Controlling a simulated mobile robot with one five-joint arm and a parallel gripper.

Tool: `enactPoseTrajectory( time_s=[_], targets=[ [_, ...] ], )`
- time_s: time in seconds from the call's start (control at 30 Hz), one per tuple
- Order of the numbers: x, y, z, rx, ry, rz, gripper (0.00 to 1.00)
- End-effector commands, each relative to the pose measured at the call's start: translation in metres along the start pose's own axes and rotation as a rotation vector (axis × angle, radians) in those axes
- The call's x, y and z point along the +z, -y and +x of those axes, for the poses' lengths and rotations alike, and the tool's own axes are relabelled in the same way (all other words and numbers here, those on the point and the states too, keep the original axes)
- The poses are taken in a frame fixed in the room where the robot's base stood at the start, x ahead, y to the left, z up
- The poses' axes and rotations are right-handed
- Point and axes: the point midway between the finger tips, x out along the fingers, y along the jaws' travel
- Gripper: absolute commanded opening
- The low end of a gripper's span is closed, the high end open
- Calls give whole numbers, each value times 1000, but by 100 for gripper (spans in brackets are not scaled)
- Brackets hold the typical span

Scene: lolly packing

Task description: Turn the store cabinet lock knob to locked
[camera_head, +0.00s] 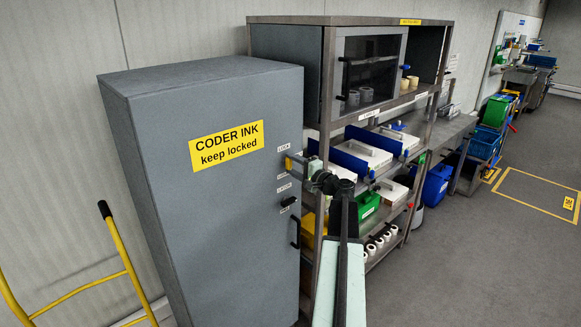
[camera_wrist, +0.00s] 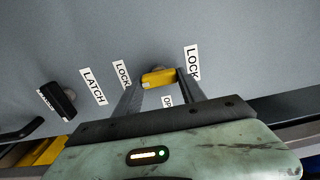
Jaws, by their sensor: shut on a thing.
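The grey store cabinet (camera_head: 225,200) bears a yellow sign, "CODER INK keep locked". Its yellow lock knob (camera_head: 288,163) is near the door's right edge; in the wrist view the knob (camera_wrist: 158,78) lies between my fingertips. My gripper (camera_wrist: 160,82) is shut on it. One LOCK label (camera_wrist: 193,62) is to the right of the knob, another LOCK label (camera_wrist: 122,74) to the left, and a partly hidden OPEN label (camera_wrist: 167,101) is below. A pale mark shows at the knob's lower left end. In the head view my gripper (camera_head: 293,162) partly hides the knob.
A black latch handle (camera_wrist: 57,100) is beside the LATCH label (camera_wrist: 92,86). A black door handle (camera_head: 295,231) is lower on the cabinet. A rack (camera_head: 325,140) with boxes stands close on the right. A yellow trolley frame (camera_head: 122,258) is at left. The right floor is clear.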

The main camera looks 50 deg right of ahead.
Motion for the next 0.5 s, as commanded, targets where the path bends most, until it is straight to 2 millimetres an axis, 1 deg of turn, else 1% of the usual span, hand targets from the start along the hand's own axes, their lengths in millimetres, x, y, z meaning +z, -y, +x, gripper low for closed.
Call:
enactPoseTrajectory(
  time_s=[0.13, 0.17, 0.2, 0.23, 0.5],
  targets=[
    [-1, 1, 0, -3, -3, 2, 7],
    [-1, 1, 0, -3, -3, 2, 53],
    [-1, 1, 0, -3, -3, 2, 64],
    [-1, 1, 0, -2, -3, 2, 69],
    [-1, 0, 0, -1, -2, 0, 69]
  ],
)
